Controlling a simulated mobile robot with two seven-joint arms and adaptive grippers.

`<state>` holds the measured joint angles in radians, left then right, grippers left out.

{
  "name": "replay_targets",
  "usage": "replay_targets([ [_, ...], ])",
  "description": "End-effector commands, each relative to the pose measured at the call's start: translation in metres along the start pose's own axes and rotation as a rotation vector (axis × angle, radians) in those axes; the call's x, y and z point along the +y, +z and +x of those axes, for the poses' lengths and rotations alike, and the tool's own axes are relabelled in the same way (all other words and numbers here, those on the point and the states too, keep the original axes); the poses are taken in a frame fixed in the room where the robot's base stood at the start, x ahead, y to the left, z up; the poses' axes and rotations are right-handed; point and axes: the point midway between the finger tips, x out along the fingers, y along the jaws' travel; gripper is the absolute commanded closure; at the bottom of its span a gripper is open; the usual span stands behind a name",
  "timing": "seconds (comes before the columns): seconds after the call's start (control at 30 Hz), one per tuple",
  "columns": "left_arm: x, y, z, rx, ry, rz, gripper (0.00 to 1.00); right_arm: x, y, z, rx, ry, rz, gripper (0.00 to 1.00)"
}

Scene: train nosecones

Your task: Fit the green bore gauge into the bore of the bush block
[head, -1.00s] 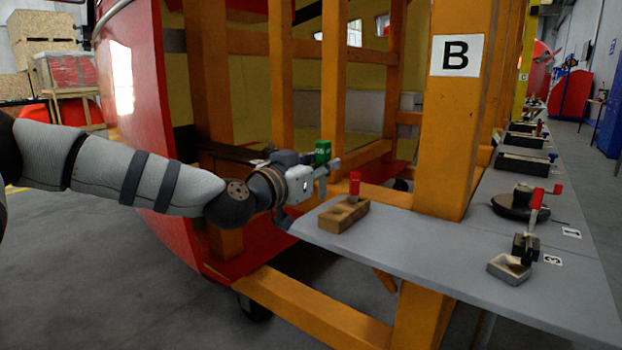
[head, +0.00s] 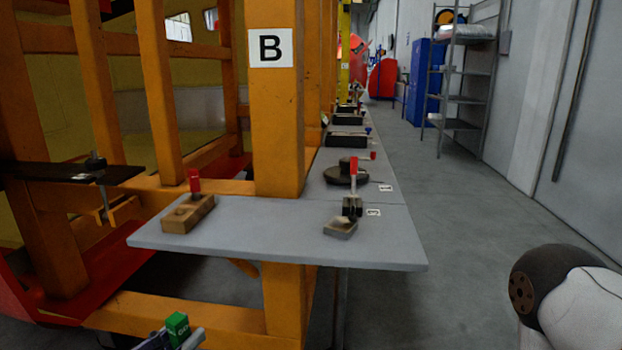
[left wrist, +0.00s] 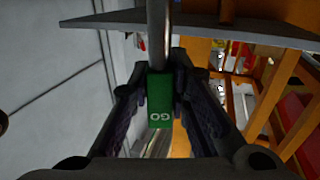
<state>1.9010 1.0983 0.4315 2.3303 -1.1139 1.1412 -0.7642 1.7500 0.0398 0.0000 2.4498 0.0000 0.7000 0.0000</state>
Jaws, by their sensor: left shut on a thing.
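The green bore gauge (head: 177,327) shows at the bottom left of the head view, below the near edge of the grey bench. My left gripper (left wrist: 160,92) is shut on its green handle, marked GO, in the left wrist view. The gauge's metal pin (left wrist: 160,35) points away from the gripper there. My right gripper is not in view.
An orange post (head: 275,130) marked B rises behind. Floor at right is open beside my right arm.

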Motion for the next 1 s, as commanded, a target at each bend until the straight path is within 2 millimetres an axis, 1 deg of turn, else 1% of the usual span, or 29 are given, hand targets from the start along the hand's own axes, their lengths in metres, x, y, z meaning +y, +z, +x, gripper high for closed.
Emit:
replay_targets([
  [0.03,0.011,0.002,-0.011,0.0,0.014,-0.004,1.0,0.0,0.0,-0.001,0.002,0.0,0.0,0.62],
  [0.1,0.021,0.003,-0.021,0.003,0.03,-0.001,1.0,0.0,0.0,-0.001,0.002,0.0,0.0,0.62],
  [0.2,0.028,0.003,-0.027,0.004,0.039,0.003,1.0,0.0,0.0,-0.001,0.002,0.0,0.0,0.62],
  [0.3,0.027,0.003,-0.026,0.005,0.038,0.006,1.0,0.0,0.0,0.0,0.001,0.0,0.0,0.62],
  [0.37,0.021,0.002,-0.02,0.007,0.033,0.009,1.0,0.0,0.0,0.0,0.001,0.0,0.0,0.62],
  [0.43,0.009,-0.001,-0.008,0.008,0.016,0.012,1.0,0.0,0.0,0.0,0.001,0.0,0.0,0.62],
  [0.47,0.001,-0.003,-0.001,0.009,0.004,0.012,1.0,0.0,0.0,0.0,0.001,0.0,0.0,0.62],
  [0.57,-0.031,-0.018,0.029,0.013,-0.049,0.014,1.0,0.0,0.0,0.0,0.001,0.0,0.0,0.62],
  [0.6,-0.046,-0.028,0.04,0.014,-0.076,0.012,1.0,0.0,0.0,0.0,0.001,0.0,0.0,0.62],
  [0.67,-0.068,-0.046,0.058,0.016,-0.118,0.013,1.0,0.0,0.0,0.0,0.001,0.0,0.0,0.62],
  [0.7,-0.084,-0.063,0.069,0.018,-0.15,0.013,1.0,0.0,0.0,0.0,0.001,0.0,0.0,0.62],
  [0.77,-0.105,-0.09,0.084,0.02,-0.196,0.011,1.0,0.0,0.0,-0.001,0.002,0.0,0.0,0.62],
  [0.8,-0.118,-0.11,0.092,0.02,-0.224,0.011,1.0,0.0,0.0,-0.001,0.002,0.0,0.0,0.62],
  [0.87,-0.135,-0.139,0.101,0.018,-0.262,0.011,1.0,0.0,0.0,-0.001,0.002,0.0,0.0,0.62],
  [0.9,-0.143,-0.156,0.105,0.017,-0.282,0.011,1.0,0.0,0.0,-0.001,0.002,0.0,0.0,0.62],
  [1.0,-0.157,-0.19,0.111,0.012,-0.316,0.01,1.0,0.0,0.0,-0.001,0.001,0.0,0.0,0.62],
])
